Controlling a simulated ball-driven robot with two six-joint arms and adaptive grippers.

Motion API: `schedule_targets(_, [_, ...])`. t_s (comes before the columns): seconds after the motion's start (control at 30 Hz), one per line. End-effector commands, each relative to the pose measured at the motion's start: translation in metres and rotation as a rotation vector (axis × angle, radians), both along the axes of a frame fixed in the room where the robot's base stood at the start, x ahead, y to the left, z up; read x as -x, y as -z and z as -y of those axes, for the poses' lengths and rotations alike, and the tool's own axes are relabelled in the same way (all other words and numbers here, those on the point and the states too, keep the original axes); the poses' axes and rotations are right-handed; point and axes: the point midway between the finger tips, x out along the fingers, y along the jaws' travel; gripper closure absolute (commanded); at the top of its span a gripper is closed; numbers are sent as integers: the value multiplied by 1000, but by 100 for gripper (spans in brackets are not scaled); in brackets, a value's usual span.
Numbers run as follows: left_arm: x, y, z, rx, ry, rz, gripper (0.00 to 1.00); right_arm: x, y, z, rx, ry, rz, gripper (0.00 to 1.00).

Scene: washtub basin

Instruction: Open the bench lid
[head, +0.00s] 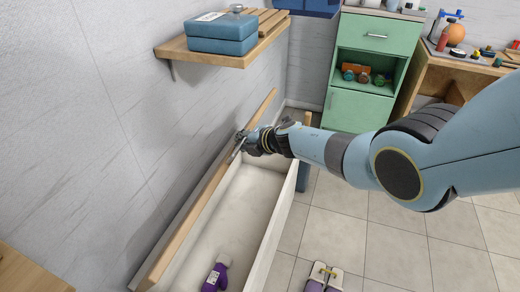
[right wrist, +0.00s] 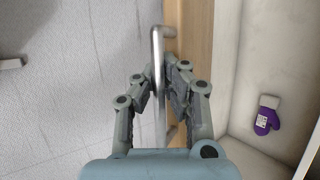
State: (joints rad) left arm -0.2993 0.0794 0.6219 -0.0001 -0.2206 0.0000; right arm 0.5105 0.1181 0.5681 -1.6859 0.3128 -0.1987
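The bench lid (head: 188,222) stands raised, nearly upright along the wall side of the bench (head: 262,240), and its wooden edge shows. The white inside of the bench is open to view. My right gripper (head: 243,140) is at the lid's metal handle. In the right wrist view the fingers of this gripper (right wrist: 160,68) close in on both sides of the handle (right wrist: 158,45), with the bar between them. The wooden lid (right wrist: 190,40) shows just right of the bar. My left gripper is not in view.
A purple mitten (head: 215,278) lies inside the bench. A wall shelf (head: 215,57) with a blue box (head: 222,33) hangs above the lid. A green cabinet (head: 357,108) stands at the back.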

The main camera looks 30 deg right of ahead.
Motion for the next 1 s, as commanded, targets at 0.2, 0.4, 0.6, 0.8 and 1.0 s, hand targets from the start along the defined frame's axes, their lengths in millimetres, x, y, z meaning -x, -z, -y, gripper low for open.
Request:
schedule_targets(0.2, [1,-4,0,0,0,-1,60,-24,-20,-15,3,1,9,100])
schedule_targets(0.4, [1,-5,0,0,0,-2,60,-35,-26,-23,4,3,11,100])
schedule_targets(0.6, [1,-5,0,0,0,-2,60,-38,-28,-26,5,2,12,100])
schedule_targets(0.8, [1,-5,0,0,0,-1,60,-39,-29,-25,6,2,13,100])
schedule_targets(1.0, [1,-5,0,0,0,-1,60,-39,-29,-25,6,3,14,91])
